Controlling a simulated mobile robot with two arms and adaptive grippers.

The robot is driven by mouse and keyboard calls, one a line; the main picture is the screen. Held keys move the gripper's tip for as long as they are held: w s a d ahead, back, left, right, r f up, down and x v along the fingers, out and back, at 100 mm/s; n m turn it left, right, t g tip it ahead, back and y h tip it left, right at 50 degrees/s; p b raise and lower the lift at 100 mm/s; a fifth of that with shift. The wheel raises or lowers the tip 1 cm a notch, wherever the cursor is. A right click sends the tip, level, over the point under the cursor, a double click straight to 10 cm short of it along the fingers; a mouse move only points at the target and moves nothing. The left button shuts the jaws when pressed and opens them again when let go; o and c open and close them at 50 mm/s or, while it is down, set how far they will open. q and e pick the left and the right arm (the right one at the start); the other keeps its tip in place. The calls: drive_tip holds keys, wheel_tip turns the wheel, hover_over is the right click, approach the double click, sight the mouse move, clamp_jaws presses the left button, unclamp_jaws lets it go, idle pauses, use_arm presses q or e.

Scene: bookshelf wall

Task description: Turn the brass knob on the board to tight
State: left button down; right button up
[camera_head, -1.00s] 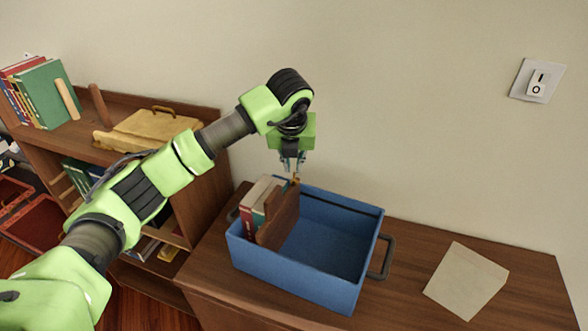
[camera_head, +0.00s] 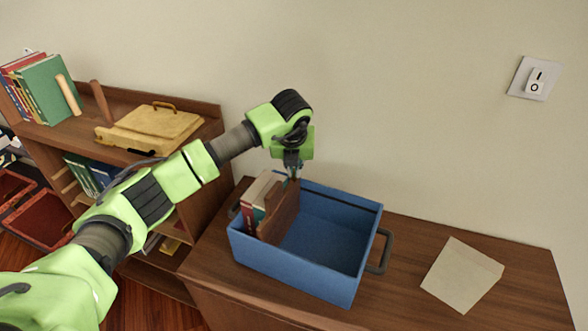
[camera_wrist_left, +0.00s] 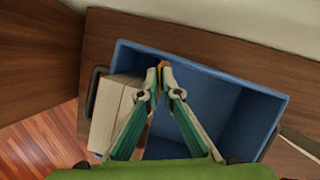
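The brown wooden board (camera_head: 283,213) stands upright inside the blue box (camera_head: 325,228), beside several books at the box's left end. My left gripper (camera_head: 293,177) points down at the top of the board. In the left wrist view its two fingertips (camera_wrist_left: 161,68) come together around the small brass knob (camera_wrist_left: 153,79), of which only a sliver shows. The fingers look closed on it. In the head view the knob is hidden behind the fingers. My right gripper is in neither view.
The box has dark handles (camera_head: 382,250) and its right part is empty. A sheet of paper (camera_head: 462,276) lies on the wooden cabinet top at the right. A bookshelf (camera_head: 190,200) with a yellow case (camera_head: 152,128) stands at the left. A light switch (camera_head: 534,80) is on the wall.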

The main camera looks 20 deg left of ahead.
use_arm(q)
drive_tip(key=m+b, duration=0.1)
drive_tip(key=m+h+b, duration=0.1)
drive_tip(key=b, duration=0.1)
drive_tip(key=shift+w+a+f+m, duration=0.1)
drive_tip(key=shift+a+f+m, duration=0.05)
drive_tip(key=shift+f+m, duration=0.15)
drive_tip(key=shift+r+m+h+b, duration=0.3)
drive_tip(key=shift+m+b, duration=0.4)
drive_tip(key=shift+m, duration=0.2)
drive_tip(key=shift+r, duration=0.1)
drive_tip(key=c, duration=2.5)
unclamp_jaws()
drive_tip(key=shift+c, duration=0.2)
drive_tip(key=v, duration=1.2)
drive_tip(key=shift+s, duration=0.2)
